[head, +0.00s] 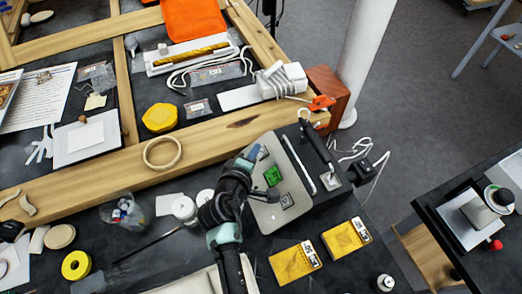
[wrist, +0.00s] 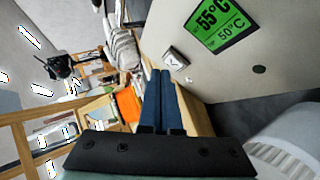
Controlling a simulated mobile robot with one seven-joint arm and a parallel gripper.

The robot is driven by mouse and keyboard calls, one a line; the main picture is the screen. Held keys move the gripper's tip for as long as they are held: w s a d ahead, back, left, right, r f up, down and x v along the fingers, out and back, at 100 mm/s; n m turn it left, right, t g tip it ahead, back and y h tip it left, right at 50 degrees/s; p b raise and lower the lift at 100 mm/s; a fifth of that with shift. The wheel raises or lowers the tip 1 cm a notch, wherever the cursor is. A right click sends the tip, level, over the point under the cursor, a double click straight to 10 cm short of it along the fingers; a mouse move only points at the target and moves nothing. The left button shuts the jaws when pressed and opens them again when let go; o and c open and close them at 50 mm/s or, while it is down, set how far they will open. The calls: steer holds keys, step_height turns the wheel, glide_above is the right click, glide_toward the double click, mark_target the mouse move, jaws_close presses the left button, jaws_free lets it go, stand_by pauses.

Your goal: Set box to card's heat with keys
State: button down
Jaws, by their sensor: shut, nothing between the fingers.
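The box (head: 296,186) has a light grey top panel with a lit green display (head: 272,176) and a small dark square (head: 287,201) in the head view. In the wrist view the green display (wrist: 222,25) shows a large 55°C above a smaller 50°C. A small pale square key (wrist: 175,58) with a dark mark sits on the panel below the display. My gripper (head: 252,153) is over the panel's left side. In the wrist view my gripper (wrist: 161,75) is shut and empty, its blue fingertips just left of the key; I cannot tell whether they touch. I cannot identify the card.
A black soldering-iron-like tool (head: 315,142) stands along the box's right side. Two yellow packets (head: 295,262) lie in front. A wooden frame (head: 200,145) with a wooden ring (head: 162,153) runs behind. White jars (head: 184,208) stand left of my arm.

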steer(key=shift+w+d+f, duration=0.1)
steer(key=shift+d+f, duration=0.1)
steer(key=shift+f, duration=0.1)
steer(key=shift+d+f+b, duration=0.3)
steer(key=shift+f+b, duration=0.15)
stand_by(1.0)
steer(key=shift+a+r+p, duration=0.5)
steer(key=shift+r+p, duration=0.05)
steer(key=shift+r, duration=0.2)
steer(key=a+r+p, duration=0.1)
steer(key=r+p, duration=0.1)
steer(key=s+a+r+p, duration=0.1)
steer(key=r, duration=0.1)
steer(key=shift+a+r, duration=0.1)
steer(key=shift+a, duration=0.2)
stand_by(0.5)
